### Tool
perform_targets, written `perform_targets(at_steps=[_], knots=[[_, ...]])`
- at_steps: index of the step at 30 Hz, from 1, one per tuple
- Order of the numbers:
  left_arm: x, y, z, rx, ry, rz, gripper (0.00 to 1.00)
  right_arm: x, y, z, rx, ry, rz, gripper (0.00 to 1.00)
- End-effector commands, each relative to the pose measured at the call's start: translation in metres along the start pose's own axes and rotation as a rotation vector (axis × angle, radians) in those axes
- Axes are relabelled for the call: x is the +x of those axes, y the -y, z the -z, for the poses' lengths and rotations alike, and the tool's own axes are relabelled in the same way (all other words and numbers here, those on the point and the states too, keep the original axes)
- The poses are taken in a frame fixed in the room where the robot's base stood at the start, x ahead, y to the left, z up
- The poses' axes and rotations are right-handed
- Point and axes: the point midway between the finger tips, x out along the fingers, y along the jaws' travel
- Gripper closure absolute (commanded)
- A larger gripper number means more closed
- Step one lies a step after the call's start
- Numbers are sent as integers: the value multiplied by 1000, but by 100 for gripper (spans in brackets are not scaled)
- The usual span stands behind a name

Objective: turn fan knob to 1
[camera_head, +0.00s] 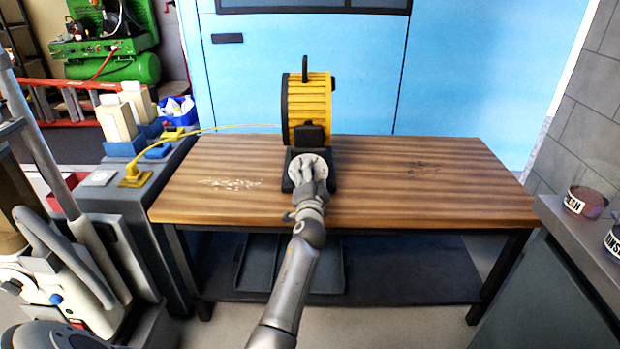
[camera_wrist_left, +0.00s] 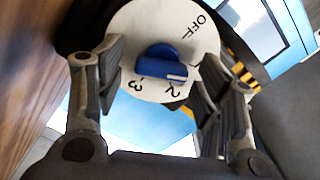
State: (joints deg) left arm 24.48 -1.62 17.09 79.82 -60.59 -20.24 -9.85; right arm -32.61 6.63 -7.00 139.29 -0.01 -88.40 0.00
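The yellow and black fan (camera_head: 308,105) stands upright on the wooden table. Its white dial (camera_head: 303,166) faces me at the base, partly covered by my left gripper (camera_head: 316,185). In the left wrist view the dial (camera_wrist_left: 125,35) carries a blue knob (camera_wrist_left: 160,62), with OFF at upper right and 2 and 3 below. The knob's white mark points right and slightly down, toward the side between OFF and 2; the 1 label is not clearly readable near the finger. My left gripper (camera_wrist_left: 160,90) is open, its fingers on either side of the knob and apart from it. My right gripper is out of view.
The wooden table (camera_head: 430,195) is mostly clear, with pale scraps (camera_head: 230,184) left of the fan. A yellow cable (camera_head: 215,129) runs from the fan to a yellow plug on the left bench. A counter with bowls (camera_head: 585,202) stands at the right.

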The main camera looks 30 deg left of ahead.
Motion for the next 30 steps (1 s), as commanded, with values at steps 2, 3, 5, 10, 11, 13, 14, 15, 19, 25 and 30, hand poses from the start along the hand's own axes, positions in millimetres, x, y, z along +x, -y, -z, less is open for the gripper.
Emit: perform_targets(at_steps=[2,3,5,10,11,13,14,15,19,25,30], knots=[[0,0,0,0,0,0,38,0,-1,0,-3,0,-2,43],[0,0,0,0,0,0,38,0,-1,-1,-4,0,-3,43],[0,0,0,-1,0,0,38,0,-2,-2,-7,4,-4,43],[-8,0,0,-1,0,0,38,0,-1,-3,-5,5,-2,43],[-10,-1,0,-1,0,0,38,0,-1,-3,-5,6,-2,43],[-19,-1,-1,0,1,0,38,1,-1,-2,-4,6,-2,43],[-24,-1,-1,0,1,-1,38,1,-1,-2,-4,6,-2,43],[-30,-1,0,-2,0,-1,38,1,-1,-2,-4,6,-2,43],[-55,-1,0,-2,1,-1,38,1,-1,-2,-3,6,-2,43],[-91,-1,0,-2,1,-1,38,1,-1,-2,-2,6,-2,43],[-112,-1,0,-1,1,-1,38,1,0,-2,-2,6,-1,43]])
